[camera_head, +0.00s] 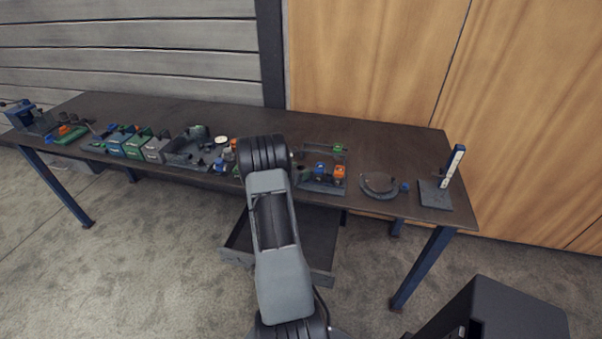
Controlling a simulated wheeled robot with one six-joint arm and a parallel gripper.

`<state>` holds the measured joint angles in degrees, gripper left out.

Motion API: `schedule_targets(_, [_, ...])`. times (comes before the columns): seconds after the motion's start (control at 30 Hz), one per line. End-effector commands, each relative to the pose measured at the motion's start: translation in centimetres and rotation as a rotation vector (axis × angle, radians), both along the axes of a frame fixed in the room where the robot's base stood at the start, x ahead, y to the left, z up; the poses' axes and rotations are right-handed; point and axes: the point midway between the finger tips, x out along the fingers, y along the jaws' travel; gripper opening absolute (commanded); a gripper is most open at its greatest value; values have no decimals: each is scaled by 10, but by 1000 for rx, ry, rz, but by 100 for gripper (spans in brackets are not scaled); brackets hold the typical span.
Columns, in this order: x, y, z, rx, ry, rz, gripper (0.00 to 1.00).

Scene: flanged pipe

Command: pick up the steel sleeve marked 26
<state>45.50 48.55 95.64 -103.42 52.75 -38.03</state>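The steel sleeve marked 26 cannot be made out; no marking is readable at this size. Small parts, some steel-coloured and some coloured, sit on the workbench (400,146). My arm reaches up the middle of the picture to the bench's front edge and covers part of the bench. My gripper does not show; whether it lies behind the arm cannot be told. A grey tray (322,187) right of the arm holds blue and orange parts. A dark tray (181,160) left of the arm holds several small parts.
Green and grey bins (133,144) stand at left, with a blue vise (22,115) at the far left end. A ring-shaped part (379,193) and a plate with an upright blue-white post (452,166) are at right. An open drawer (236,255) juts out below the bench.

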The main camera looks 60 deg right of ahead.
Motion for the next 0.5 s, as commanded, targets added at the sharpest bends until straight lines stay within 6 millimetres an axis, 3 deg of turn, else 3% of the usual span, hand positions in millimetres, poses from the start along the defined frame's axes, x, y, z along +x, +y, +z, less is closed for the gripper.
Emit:
schedule_targets(0.07, [0,0,0,0,0,0,51])
schedule_targets(0.43, [0,0,0,0,0,0,15])
schedule_targets(0.5, [0,0,1,-2,0,0,14])
